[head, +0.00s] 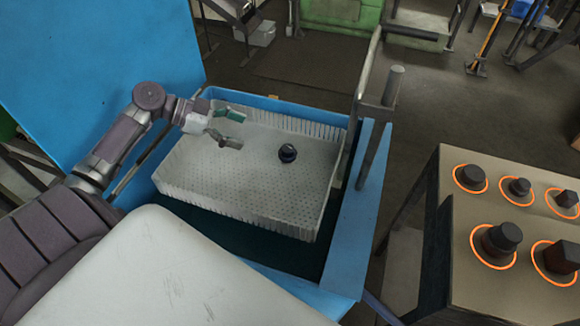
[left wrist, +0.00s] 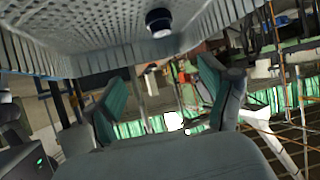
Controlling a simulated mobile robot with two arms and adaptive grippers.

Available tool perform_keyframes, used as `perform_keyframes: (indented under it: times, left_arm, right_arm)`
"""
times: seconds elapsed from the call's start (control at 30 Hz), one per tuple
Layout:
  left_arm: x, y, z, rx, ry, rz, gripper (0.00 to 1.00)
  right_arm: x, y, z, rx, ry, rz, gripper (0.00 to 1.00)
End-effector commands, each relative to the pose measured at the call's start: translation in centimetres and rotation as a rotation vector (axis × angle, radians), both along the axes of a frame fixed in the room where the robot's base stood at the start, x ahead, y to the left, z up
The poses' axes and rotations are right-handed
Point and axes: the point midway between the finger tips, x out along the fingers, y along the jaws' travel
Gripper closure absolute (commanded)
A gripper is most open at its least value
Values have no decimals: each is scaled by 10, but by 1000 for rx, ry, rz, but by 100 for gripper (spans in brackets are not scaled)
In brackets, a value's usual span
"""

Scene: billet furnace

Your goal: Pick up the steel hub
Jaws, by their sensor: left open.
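The steel hub (head: 287,153) is a small dark round piece. It sits on the floor of a pale perforated basket (head: 200,196), right of the basket's middle. My left gripper (head: 232,129) is open and empty over the left back part of the basket, to the left of the hub and apart from it. In the left wrist view the hub (left wrist: 158,22) shows near the top, beyond the two open fingers (left wrist: 160,105) of my left gripper. My right gripper is in neither view.
The basket sits in a blue-framed machine (head: 362,215) with a raised blue lid (head: 95,90) at left. An upright metal post (head: 380,125) stands at its right edge. A table (head: 448,240) at right bears several dark parts in orange rings. The basket around the hub is clear.

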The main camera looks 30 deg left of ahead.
Motion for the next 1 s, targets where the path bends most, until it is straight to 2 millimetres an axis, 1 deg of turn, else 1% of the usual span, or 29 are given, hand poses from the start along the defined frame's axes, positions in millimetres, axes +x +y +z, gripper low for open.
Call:
perform_keyframes:
  times: [0.03,0.17,0.27,0.37,0.5,0.6,0.7,0.87,1.0]
  left_arm:
    - [1,1,-19,0,-3,1,17]
    - [1,1,-27,-1,-6,1,17]
    - [6,-5,-30,-2,-7,1,17]
    - [15,-18,-37,-4,-6,0,17]
    - [30,-38,-50,-4,-5,0,17]
    - [38,-50,-58,-4,-5,1,17]
    - [44,-57,-64,-3,-5,2,17]
    - [49,-64,-69,-2,-5,1,17]
    - [62,-77,-77,-5,-3,1,17]
  right_arm:
    - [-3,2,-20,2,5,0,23]
    - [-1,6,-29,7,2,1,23]
    - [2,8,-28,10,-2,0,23]
    - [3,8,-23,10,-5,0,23]
    - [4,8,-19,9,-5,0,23]
    - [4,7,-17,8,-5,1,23]
    - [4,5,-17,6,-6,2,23]
    - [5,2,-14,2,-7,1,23]
    - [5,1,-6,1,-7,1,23]
